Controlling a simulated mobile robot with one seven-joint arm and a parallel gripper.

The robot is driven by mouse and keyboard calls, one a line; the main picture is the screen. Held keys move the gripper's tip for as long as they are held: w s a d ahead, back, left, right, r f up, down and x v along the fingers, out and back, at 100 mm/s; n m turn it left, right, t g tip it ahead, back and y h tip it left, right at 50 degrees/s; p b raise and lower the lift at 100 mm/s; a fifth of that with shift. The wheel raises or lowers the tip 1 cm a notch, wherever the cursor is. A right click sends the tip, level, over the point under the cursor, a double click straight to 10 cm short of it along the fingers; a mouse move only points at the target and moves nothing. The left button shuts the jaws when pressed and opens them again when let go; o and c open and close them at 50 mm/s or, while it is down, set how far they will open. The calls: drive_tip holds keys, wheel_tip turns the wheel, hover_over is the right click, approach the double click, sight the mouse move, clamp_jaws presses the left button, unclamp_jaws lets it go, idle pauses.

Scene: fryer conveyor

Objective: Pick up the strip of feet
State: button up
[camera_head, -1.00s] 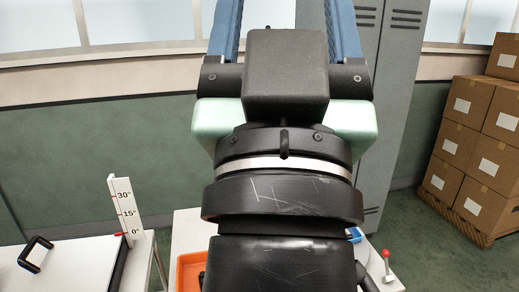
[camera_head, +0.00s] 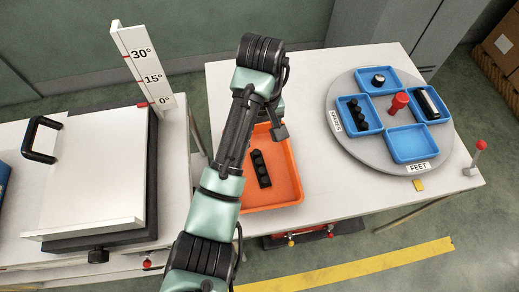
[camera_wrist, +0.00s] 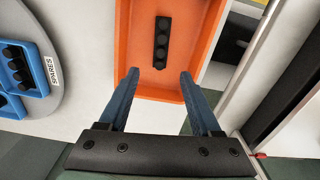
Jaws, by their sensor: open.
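A black strip with several round feet (camera_head: 260,168) lies in the orange tray (camera_head: 290,185), left of the tray's middle. The strip also shows in the wrist view (camera_wrist: 162,42), lengthwise, ahead of my fingertips. My gripper (camera_wrist: 159,74) is open and empty, its two blue fingers spread apart above the tray's near part. The strip lies beyond the gap between the fingertips, apart from both. In the head view my arm covers the tray's left side and the fingers are hard to make out. A similar black strip (camera_head: 358,115) sits in the turntable's left blue bin.
A grey turntable (camera_head: 345,143) right of the tray carries blue bins and a red knob (camera_head: 399,102). The bin by the FEET label (camera_head: 410,146) is empty. A red-topped lever (camera_head: 479,146) stands at the right. A white hinged plate (camera_head: 95,180) and an angle scale (camera_head: 145,65) are left.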

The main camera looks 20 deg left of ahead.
drive_tip(key=b, duration=0.3)
hover_over(260, 165)
wheel_tip(260, 165, down, 7)
drive_tip(key=shift+d, duration=0.1)
drive_tip(key=shift+f, duration=2.9)
clamp_jaws()
